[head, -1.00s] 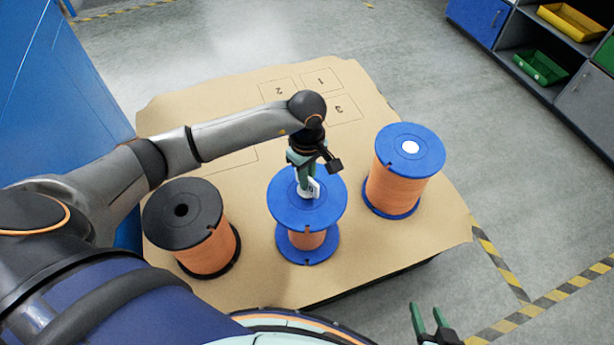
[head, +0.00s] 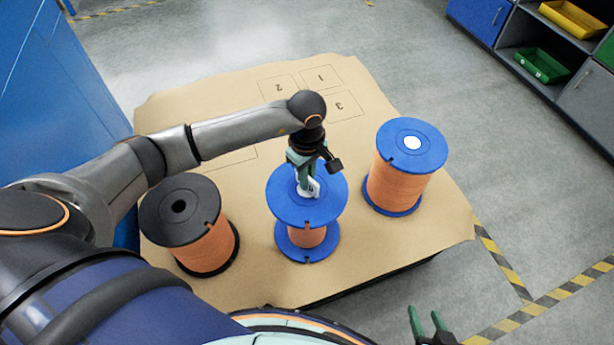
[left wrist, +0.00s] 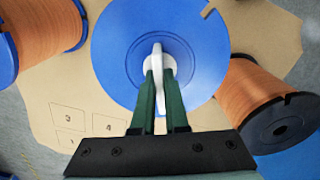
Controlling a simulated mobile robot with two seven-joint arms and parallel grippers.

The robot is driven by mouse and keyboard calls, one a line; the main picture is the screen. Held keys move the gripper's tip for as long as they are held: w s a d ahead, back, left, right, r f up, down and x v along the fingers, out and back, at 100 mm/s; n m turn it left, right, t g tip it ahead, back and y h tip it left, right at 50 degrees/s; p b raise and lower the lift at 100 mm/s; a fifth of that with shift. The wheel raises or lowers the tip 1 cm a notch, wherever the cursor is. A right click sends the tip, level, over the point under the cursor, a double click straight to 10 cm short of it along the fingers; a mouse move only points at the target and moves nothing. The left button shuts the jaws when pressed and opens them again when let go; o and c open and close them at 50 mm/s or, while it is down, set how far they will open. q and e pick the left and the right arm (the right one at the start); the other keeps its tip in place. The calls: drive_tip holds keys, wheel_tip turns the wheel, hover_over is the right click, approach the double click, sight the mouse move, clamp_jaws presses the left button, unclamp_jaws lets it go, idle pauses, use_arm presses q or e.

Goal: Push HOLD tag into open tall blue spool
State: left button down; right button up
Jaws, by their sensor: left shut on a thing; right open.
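The middle blue spool (head: 290,213) stands upright on the table, with orange winding between its blue flanges. My left gripper (head: 305,190) is shut on the white HOLD tag (head: 314,188), right over the centre of this spool's top flange. In the left wrist view the tag (left wrist: 157,60) sits between the green fingers at the middle of the blue flange (left wrist: 115,50). The fingers hide its lower end, so I cannot tell how deep it is in the hole. My right gripper (head: 426,318) is open and empty at the bottom right, off the table.
A black-flanged orange spool (head: 205,215) stands to the left. Another blue spool (head: 411,160) with a white disc at its top centre stands to the right. The brown table top (head: 230,90) has printed numbered squares at the back and is free there.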

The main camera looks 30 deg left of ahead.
use_arm(q)
drive_tip(key=shift+s+f, duration=0.1)
drive_tip(key=shift+f, duration=0.05)
use_arm(e)
drive_tip(key=shift+w, duration=0.2)
use_arm(q)
drive_tip(key=c, duration=0.9)
unclamp_jaws()
drive_tip(key=shift+o, duration=0.2)
use_arm(e)
drive_tip(key=shift+w+r, duration=0.15)
drive_tip(key=shift+r, duration=0.05)
use_arm(q)
wheel_tip(320, 180, up, 2)
drive_tip(key=shift+r, duration=0.1)
wheel_tip(320, 180, up, 10)
drive_tip(key=p, duration=0.1)
drive_tip(key=shift+r, duration=0.2)
use_arm(e)
drive_tip(key=shift+a+r, duration=0.1)
drive_tip(key=shift+r, duration=0.65)
drive_tip(key=shift+r, duration=0.1)
